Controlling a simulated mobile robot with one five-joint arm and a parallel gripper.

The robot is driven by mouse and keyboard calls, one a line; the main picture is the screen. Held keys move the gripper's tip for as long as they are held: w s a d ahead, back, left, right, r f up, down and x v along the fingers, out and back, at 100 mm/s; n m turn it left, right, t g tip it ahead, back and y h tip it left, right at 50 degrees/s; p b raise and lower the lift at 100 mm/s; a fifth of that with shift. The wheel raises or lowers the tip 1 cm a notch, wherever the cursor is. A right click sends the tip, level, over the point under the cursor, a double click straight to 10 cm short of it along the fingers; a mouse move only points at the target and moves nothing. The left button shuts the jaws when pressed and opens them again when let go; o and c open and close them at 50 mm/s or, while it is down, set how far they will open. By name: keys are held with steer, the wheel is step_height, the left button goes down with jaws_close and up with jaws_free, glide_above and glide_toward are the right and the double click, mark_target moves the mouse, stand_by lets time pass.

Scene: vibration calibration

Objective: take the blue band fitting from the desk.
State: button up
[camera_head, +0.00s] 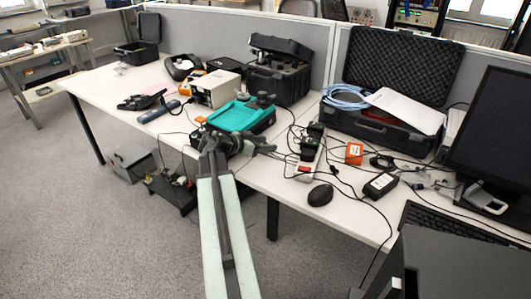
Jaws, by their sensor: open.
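I cannot pick out a blue band fitting for certain on the white desk (115,87). My arm reaches up from the bottom of the view, and my gripper (264,149) is at its far end, over the front edge of the desk. It is dark, open and appears empty. It is just in front of a teal tray-like piece (240,116) on a dark case, and whether it touches anything is unclear. My arm's end hides a small part of the desk there.
A blue coiled cable (345,96) and papers (405,108) lie on an open black case (375,130). Cables, a power strip (304,165), an orange box (354,153) and a mouse (320,195) crowd the right. A beige instrument (215,89) stands behind left. The desk's far left is clearer.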

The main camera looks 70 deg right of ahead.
jaws_close()
steer(key=shift+r, duration=0.15)
step_height(320, 180, up, 10)
steer(key=p, duration=1)
